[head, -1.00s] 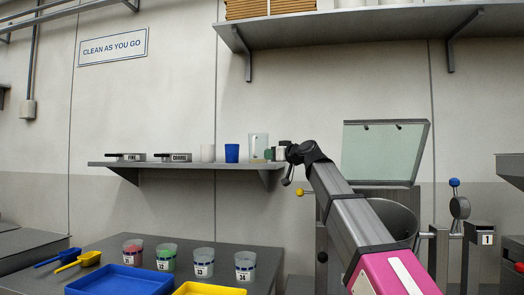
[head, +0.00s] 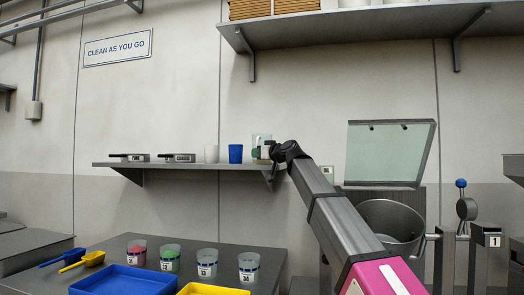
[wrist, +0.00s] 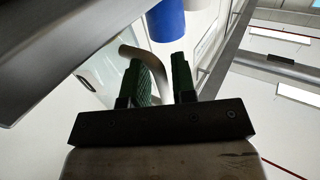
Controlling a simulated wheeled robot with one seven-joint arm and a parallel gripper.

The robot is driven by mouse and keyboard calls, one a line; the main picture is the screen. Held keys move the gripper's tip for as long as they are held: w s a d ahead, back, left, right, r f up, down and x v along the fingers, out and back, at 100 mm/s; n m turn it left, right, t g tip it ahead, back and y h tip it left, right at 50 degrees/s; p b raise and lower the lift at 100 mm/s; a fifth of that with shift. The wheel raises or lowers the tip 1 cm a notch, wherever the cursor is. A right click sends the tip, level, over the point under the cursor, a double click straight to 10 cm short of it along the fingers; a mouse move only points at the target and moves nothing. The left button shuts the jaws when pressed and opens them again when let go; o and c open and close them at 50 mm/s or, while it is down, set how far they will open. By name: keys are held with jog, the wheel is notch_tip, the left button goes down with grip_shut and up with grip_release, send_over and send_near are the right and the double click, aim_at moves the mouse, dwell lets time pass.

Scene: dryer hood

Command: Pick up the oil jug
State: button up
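The oil jug (head: 262,138) is a clear jug on the wall shelf, right of the blue cup, with its lower part partly hidden by my gripper. In the wrist view its clear body (wrist: 95,72) is at the left and its pale curved handle (wrist: 158,72) runs between my fingers. My gripper (head: 262,152) is at the jug's right side in the head view. In the wrist view my gripper (wrist: 161,78) has its two green fingers apart, with the handle in the gap and a space beside it.
A blue cup (head: 235,153) and a white cup (head: 211,154) stand left of the jug on the shelf (head: 190,166). Below are a table with several numbered cups and a blue tray (head: 125,282). An open-lidded metal pot (head: 392,225) stands right.

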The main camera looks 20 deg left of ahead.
aim_at(255, 141)
jog(key=shift+w+a, duration=0.25)
jog(key=shift+a, duration=0.15)
grip_shut()
jog(key=shift+r, duration=0.5)
jog(key=r, duration=0.4)
jog(key=shift+s+a, duration=0.35)
jog(key=shift+s, duration=0.05)
jog(key=s+a+r, duration=0.6)
jog(key=s+a, duration=0.1)
jog(key=s, duration=0.1)
jog(key=shift+a, duration=0.1)
